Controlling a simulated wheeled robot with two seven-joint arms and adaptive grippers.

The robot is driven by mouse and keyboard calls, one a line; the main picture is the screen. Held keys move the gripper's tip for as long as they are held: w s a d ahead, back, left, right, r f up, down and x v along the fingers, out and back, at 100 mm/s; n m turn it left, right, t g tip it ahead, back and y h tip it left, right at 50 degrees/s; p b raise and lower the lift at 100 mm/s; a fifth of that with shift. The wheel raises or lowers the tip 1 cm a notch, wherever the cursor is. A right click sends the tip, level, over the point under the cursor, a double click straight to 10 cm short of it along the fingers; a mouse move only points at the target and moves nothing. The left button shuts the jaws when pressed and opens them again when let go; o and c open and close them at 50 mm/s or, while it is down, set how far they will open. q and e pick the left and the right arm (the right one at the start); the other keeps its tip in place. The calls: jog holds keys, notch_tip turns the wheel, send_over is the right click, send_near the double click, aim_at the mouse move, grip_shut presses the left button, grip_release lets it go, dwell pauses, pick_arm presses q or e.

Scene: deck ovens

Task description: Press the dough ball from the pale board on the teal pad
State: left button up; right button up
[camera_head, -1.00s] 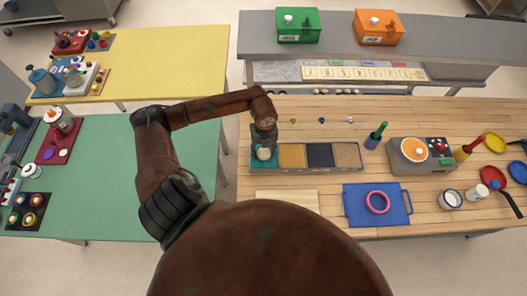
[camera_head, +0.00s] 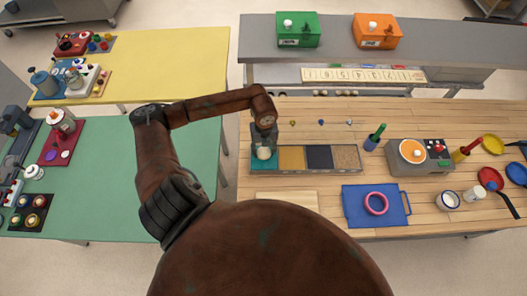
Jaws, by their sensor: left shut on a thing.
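My left gripper (camera_head: 264,146) points down over the teal pad (camera_head: 256,166) at the left end of a row of pads. It is shut on a pale dough ball (camera_head: 264,153), which sits at or just above the pad; I cannot tell whether it touches. The pale board (camera_head: 286,199) lies on the wooden table in front of the row, and its visible part is bare. My right gripper is not in view.
A blue tray (camera_head: 360,213) with a pink ring (camera_head: 376,204) lies right of the board. A grey machine (camera_head: 419,156) stands farther right.

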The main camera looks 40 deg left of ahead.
aim_at(264, 150)
pick_arm(q)
jog(key=shift+r+p, duration=0.95)
jog(key=shift+r, duration=0.85)
jog(key=shift+r+p, duration=0.55)
jog(key=shift+r, duration=0.45)
